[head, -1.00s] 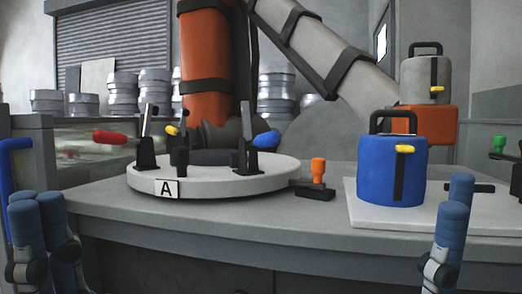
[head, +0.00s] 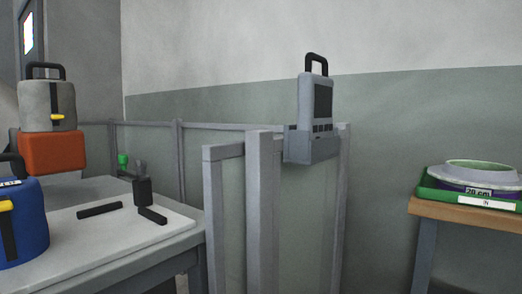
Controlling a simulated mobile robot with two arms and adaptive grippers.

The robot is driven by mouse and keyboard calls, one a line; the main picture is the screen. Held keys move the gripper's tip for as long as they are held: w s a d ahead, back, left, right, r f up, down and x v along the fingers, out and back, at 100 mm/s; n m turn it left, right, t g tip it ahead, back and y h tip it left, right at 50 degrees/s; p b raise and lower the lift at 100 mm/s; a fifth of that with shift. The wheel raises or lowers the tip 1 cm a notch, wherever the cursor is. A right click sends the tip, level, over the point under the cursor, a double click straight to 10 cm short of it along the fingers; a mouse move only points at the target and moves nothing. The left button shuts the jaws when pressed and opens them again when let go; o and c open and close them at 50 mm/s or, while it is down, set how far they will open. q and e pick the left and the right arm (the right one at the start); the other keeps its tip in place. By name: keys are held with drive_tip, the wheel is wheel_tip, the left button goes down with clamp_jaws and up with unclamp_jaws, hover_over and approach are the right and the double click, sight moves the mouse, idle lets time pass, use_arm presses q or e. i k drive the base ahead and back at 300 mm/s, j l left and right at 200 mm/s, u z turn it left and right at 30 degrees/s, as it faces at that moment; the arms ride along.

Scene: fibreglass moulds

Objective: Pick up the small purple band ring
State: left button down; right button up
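A ring (head: 462,177) with a pale grey rim lies at the far right of the head view. A purple band with a "20 cm" mark shows low on its front. It sits in a green tray (head: 430,190) on a wooden-topped table (head: 440,213), and the right edge of the picture is close to it. No other ring is in view, so I cannot compare its size. Neither of my grippers is in view.
A grey post-and-panel barrier (head: 262,210) carrying a grey handled device (head: 316,100) stands mid-view. At left, a bench (head: 120,265) holds a blue canister (head: 25,235), a white board (head: 150,233) and a black clamp (head: 142,190). A gap separates barrier and wooden-topped table.

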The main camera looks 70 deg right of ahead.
sight(484, 178)
drive_tip(key=z, duration=1.7)
